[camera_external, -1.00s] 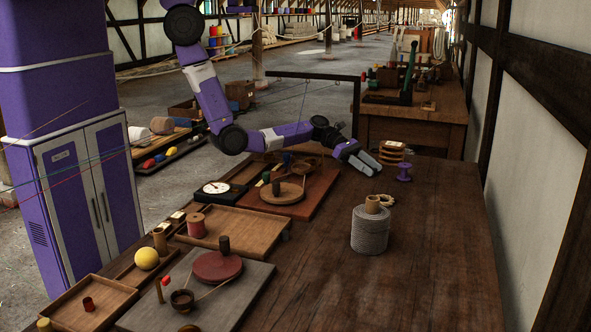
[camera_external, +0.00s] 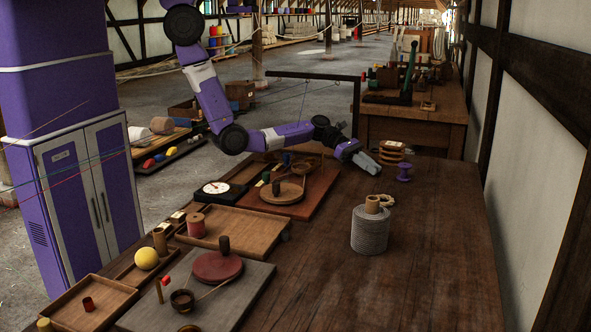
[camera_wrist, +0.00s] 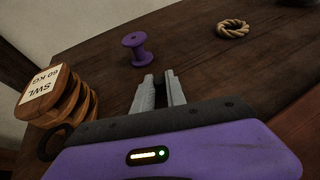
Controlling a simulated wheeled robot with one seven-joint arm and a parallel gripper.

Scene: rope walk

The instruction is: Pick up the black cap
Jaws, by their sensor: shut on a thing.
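My gripper (camera_external: 374,168) is low over the far part of the brown bench in the external view. In the wrist view my gripper (camera_wrist: 161,80) has its two grey fingers close together with a narrow dark gap between them. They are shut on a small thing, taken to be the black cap. The cap itself cannot be made out; the fingers hide it in the external view, and it blends with the dark wood in the wrist view.
A purple spool (camera_wrist: 137,48) stands just beyond the fingers. A stacked wooden block with a label (camera_wrist: 58,98) is at left. A rope ring (camera_wrist: 233,28) lies farther right. A grey coil (camera_external: 370,231) stands nearer the camera. The bench's right side (camera_external: 440,250) is clear.

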